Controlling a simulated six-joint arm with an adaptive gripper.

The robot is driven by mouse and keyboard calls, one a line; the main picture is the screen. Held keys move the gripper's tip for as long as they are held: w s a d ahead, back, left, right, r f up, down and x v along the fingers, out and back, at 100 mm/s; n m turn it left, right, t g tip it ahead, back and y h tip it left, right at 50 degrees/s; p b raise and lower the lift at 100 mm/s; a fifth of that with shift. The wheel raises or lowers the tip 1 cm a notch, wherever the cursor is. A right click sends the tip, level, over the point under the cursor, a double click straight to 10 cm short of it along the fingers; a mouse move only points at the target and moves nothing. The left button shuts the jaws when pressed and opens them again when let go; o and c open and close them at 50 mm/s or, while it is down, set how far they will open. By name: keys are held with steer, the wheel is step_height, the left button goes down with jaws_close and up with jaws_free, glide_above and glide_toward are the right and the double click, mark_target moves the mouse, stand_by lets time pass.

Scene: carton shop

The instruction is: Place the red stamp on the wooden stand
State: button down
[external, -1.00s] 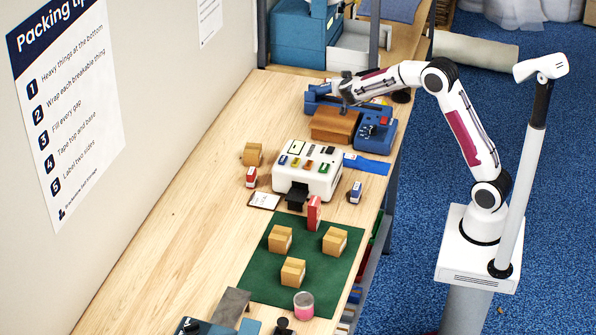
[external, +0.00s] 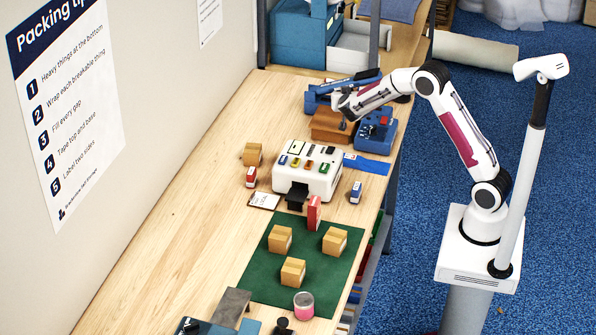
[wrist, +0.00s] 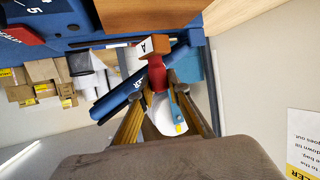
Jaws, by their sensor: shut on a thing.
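The red stamp (wrist: 157,77) shows in the wrist view, with a red body and a wooden block end marked "A". My gripper (wrist: 158,88) is shut on it; the fingers close from both sides. The wooden stand (wrist: 150,14) fills the top of the wrist view, just beyond the block end. In the external view, the brown wooden stand (external: 326,124) sits among blue devices at the far part of the bench. My gripper (external: 345,108) is over its right rear part there and hides some of it. I cannot tell whether the stamp touches the stand.
A blue device with a red knob (external: 376,130) stands right of the stand; a long blue tool (external: 318,98) lies behind it. A white box with coloured labels (external: 307,172) stands in front. A green mat (external: 260,270) holds several small cartons. The bench's left side is clear.

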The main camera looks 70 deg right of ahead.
steer(key=shift+f, duration=1.85)
steer(key=shift+f, duration=0.15)
steer(key=c, duration=1.9)
jaws_free()
steer(key=shift+a+r, duration=0.2)
steer(key=shift+r, duration=0.05)
steer(key=v, duration=1.1)
steer(key=shift+s+a, duration=0.2)
steer(key=shift+a, duration=0.05)
